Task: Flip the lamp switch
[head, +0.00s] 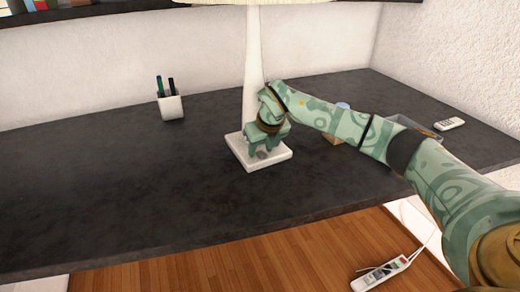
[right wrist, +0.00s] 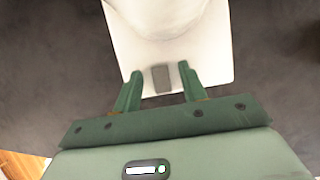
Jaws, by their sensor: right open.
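A white lamp stands on the dark desk, with a square white base (head: 276,161) and a tall tapering stem (head: 252,60). Its pale shade (head: 250,3) is cut off at the top of the head view. My right gripper (head: 266,150) points down over the front of the base. In the right wrist view the gripper (right wrist: 158,85) is open, with its two fingers apart. A small grey switch (right wrist: 161,78) on the white base (right wrist: 215,65) shows between and just past the fingertips. I cannot tell whether the fingers touch the base. My left gripper is not in view.
A white pen cup (head: 171,107) with pens stands left of the lamp on the dark desk (head: 80,190). A clear tray (head: 408,124) and a white remote-like object (head: 449,124) lie at right. A power strip (head: 381,274) lies below the desk. The desk's left side is clear.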

